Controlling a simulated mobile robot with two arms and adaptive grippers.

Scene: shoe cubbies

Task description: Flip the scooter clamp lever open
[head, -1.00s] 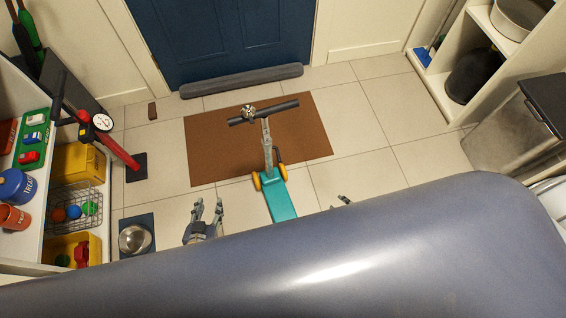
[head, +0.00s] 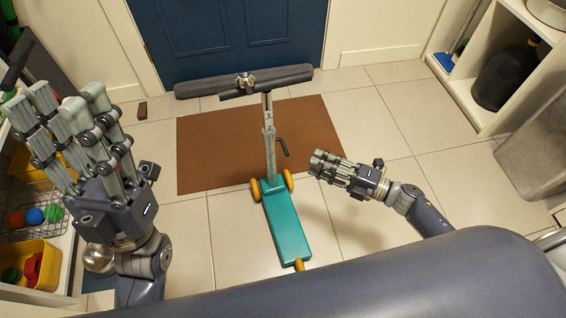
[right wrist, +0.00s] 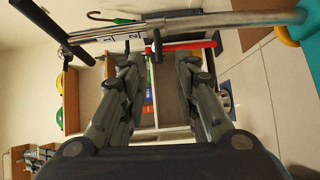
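The scooter stands upright with a teal deck (head: 287,222), orange wheels, a grey stem (head: 269,150) and a dark handlebar (head: 290,78). The dark clamp lever (head: 283,147) sticks out from the stem's right side. In the right wrist view the stem (right wrist: 225,22) runs sideways across the top, and the lever (right wrist: 157,47) hangs down from it. My right gripper (head: 318,164) is open and empty, right of the lever and apart from it in the head view. In the right wrist view its fingers (right wrist: 158,66) flank the lever's line. My left gripper (head: 62,100) is open and empty at far left.
A brown mat (head: 210,150) lies under the scooter's front, before a blue door (head: 230,35) with a grey draught roll (head: 200,88). Shelves with a yellow bin (head: 40,258) stand left. A cubby (head: 470,95) stands right.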

